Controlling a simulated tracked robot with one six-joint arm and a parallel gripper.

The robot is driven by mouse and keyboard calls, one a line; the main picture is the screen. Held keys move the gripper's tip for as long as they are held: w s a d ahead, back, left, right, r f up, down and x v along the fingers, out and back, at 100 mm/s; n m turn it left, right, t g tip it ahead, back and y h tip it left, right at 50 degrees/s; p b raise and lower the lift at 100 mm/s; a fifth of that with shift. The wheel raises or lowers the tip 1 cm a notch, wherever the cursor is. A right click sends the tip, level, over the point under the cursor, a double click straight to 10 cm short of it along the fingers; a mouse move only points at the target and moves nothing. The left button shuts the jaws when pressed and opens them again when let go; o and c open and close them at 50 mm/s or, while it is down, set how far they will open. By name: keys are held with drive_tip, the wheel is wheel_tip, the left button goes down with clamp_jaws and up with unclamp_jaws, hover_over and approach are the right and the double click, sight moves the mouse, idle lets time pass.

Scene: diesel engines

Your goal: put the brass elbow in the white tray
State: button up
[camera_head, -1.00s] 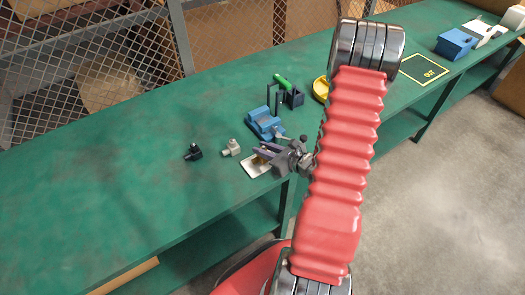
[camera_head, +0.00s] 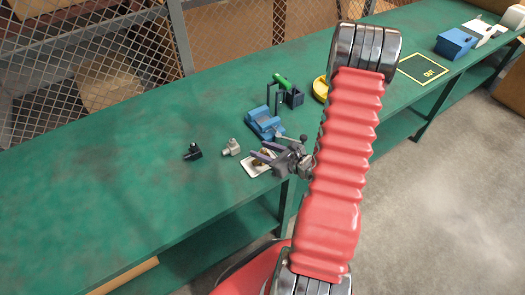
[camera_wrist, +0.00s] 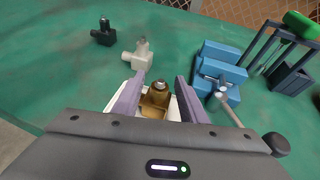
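The brass elbow (camera_wrist: 156,97) sits in the white tray (camera_wrist: 174,110), between the two fingers of my gripper in the wrist view. A gap shows between each finger and the elbow. My gripper (camera_head: 260,156) is open just above the tray (camera_head: 252,169) in the head view. The elbow there is small and partly hidden by the fingers. The lower part of the tray is hidden by my gripper body in the wrist view.
A pale grey elbow (camera_wrist: 138,55) and a black elbow (camera_wrist: 103,33) stand left of the tray. A blue vise (camera_wrist: 219,72) stands close on the right. A dark holder with a green-handled tool (camera_head: 290,94) is behind the vise. The green bench (camera_head: 90,190) is clear on the left.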

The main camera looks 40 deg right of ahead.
drive_tip(key=shift+r, duration=0.15)
drive_tip(key=v, duration=1.2)
idle(0.7)
drive_tip(key=a+r+n+g+y, duration=0.35)
drive_tip(key=a+r+n, duration=0.25)
drive_tip(key=a+n, duration=0.4)
drive_tip(key=a+r+n+g+y, duration=0.2)
drive_tip(key=a+r+n+g, duration=0.3)
drive_tip(key=a+n, duration=0.45)
drive_tip(key=s+a+r+n+h, duration=0.2)
drive_tip(key=a+r+n+h, duration=0.1)
drive_tip(key=r+n, duration=0.4)
drive_tip(key=s+a+r+n+h, duration=0.3)
drive_tip(key=r+n+h, duration=0.2)
drive_tip(key=r+n, duration=0.2)
drive_tip(key=shift+s+r+t, duration=0.15)
drive_tip(key=shift+r+t, duration=0.05)
drive_tip(key=shift+t, duration=0.15)
drive_tip(key=shift+a+n, duration=0.1)
drive_tip(key=shift+n, duration=0.15)
